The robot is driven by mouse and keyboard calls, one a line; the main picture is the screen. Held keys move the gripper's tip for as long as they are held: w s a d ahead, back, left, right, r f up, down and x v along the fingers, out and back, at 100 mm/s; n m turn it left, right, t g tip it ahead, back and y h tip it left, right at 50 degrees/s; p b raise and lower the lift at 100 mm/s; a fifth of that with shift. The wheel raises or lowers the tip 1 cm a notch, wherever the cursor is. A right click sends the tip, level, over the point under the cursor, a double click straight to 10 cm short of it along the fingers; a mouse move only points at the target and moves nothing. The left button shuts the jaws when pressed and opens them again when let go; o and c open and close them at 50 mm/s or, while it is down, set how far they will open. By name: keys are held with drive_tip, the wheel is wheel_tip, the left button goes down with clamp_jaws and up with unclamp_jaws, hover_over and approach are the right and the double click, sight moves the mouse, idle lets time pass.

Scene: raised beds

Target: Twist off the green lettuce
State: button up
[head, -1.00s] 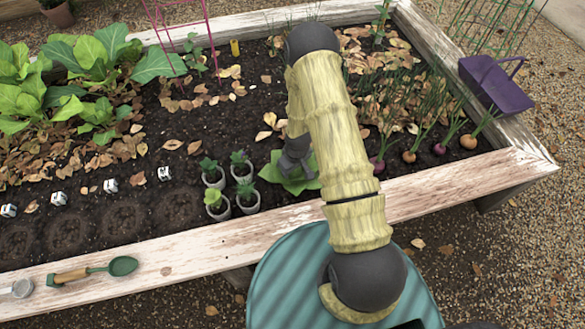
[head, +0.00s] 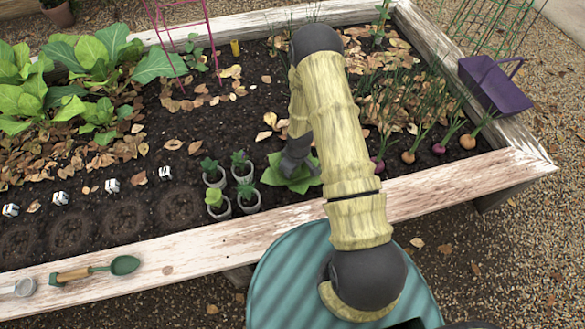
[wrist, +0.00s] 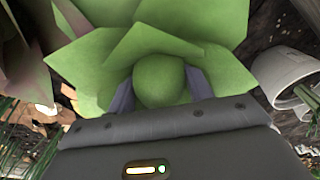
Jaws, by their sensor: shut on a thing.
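The green lettuce (head: 292,178) sits in the dark soil near the front edge of the raised bed, right of several small potted seedlings. My gripper (head: 296,165) comes down on it from above and partly hides it, as does my arm. In the wrist view the lettuce (wrist: 200,35) fills the upper middle, with broad pale leaves around a round green heart. My gripper (wrist: 160,98) is shut on the heart, with one finger showing at each side of it. The lettuce base and roots are hidden.
Potted seedlings (head: 246,196) stand close left of the lettuce; one pot (wrist: 288,82) shows at right in the wrist view. Onions (head: 438,149) grow to the right. The wooden rim (head: 440,195) runs in front, with a green trowel (head: 124,265) on it. A purple trug (head: 494,84) sits at the far right.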

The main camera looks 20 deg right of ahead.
drive_tip(key=shift+r+p, duration=2.9)
drive_tip(key=shift+r, duration=0.6)
